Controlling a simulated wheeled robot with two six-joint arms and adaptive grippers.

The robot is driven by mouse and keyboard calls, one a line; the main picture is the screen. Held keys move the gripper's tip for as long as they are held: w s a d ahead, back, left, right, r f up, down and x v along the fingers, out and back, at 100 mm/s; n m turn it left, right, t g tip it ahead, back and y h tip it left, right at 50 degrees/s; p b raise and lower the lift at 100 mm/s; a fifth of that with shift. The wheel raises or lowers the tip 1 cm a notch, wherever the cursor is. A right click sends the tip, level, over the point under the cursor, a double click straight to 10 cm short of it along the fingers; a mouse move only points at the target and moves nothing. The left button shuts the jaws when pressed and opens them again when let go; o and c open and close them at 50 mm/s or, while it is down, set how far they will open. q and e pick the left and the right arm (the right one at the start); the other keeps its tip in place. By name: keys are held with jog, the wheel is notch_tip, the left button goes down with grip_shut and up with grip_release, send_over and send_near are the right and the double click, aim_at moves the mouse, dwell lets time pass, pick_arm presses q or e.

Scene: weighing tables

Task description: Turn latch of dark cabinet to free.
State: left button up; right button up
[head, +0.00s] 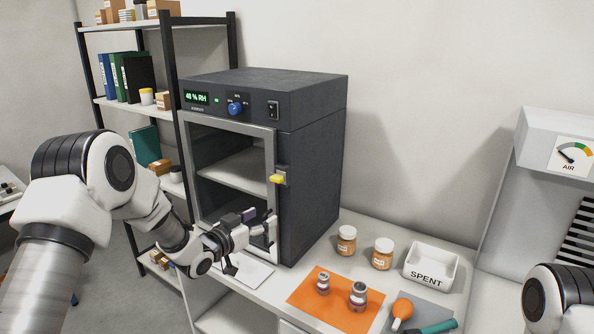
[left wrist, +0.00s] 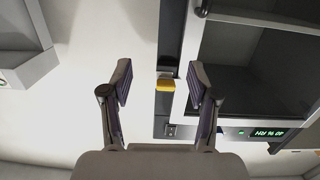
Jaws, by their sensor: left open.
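The dark cabinet (head: 315,150) stands on the table with its grey-framed glass door (head: 235,165) closed. Its yellow latch (head: 277,178) sits at the door's right edge and looks roughly horizontal there. My left gripper (head: 250,240) is open and empty, in front of the door's lower right part and below the latch. In the left wrist view, the yellow latch (left wrist: 165,84) appears between the two spread fingers (left wrist: 160,75), apart from both. My right gripper is not in view; only part of my right arm shows at the lower right.
Right of the cabinet are two orange-labelled jars (head: 346,240), a white SPENT tray (head: 431,266) and an orange mat (head: 320,299) with two small vials. An orange-bulbed tool (head: 402,309) lies at the front. A shelf rack (head: 168,60) stands behind, left of the cabinet.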

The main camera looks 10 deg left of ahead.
pick_arm(q)
jog(key=t, duration=0.1)
send_near(274, 180)
jog(key=w, duration=0.2)
jog(key=p+x, duration=0.1)
jog(key=x, duration=0.1)
jog(key=p+x, duration=0.1)
jog(key=x, duration=0.1)
jog(key=p+x, duration=0.1)
jog(key=x, duration=0.2)
jog(key=shift+s+d+r, duration=0.1)
jog(key=shift+d, duration=0.15)
jog(key=shift+w+d, duration=0.1)
jog(key=shift+w, duration=0.4)
jog(key=shift+s+d, duration=0.15)
jog(key=shift+d, duration=0.05)
grip_shut()
